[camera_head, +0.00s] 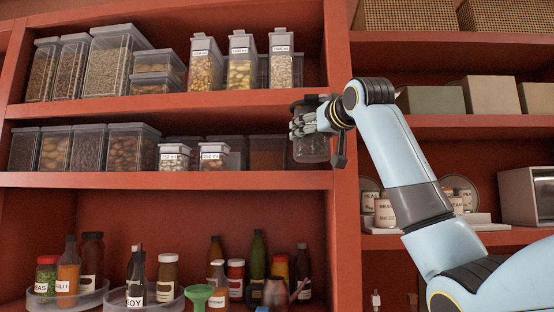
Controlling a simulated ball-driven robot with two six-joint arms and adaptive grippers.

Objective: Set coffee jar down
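My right gripper (297,129) comes in from the right on its blue-grey arm and is closed around a clear, dark-tinted jar (311,149), seemingly the coffee jar. The gripper's fingers wrap the jar's upper part and hide some of it. The jar is upright at the right end of the middle shelf (150,180), in front of the shelf opening. I cannot tell whether its base touches the shelf or hangs just above it. My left gripper is not in view.
Dark-filled canisters (92,148) and two small labelled jars (213,157) stand on the middle shelf, left of the held jar. A canister with dark contents (267,153) stands close behind. A red upright (345,215) is close on the right. Bottles (258,257) fill the shelf below.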

